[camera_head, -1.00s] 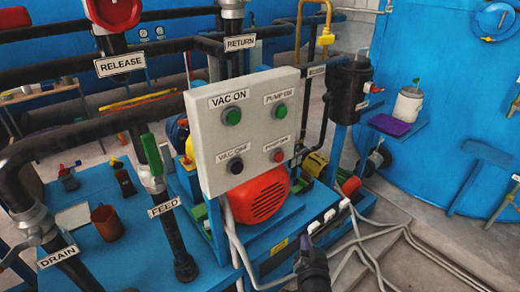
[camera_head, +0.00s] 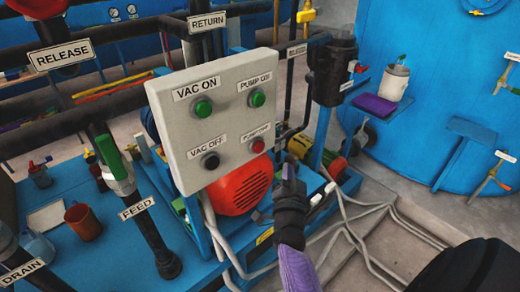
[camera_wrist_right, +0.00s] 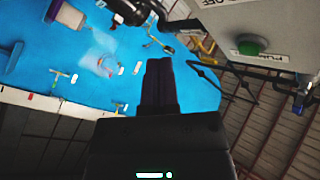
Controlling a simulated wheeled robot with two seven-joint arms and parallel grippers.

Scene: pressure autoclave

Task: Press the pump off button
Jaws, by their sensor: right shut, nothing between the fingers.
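The grey control panel (camera_head: 228,120) faces me at the centre of the head view. Its red pump off button (camera_head: 258,145) is at the lower right under a small label. The green pump on button (camera_head: 257,99) is above it, and the black vac off button (camera_head: 211,160) is to its left. My right gripper (camera_head: 289,170) is shut and empty, right of and slightly below the red button in the picture. I cannot tell its exact gap to the panel. Its dark fingers (camera_wrist_right: 158,85) also show in the right wrist view. My left gripper is not in view.
A red motor housing (camera_head: 240,187) sits below the panel. The feed pipe (camera_head: 150,225) stands left of it. White cables (camera_head: 350,245) run over the floor on the right. A blue shelf (camera_head: 382,97) with a white container stands at the back right.

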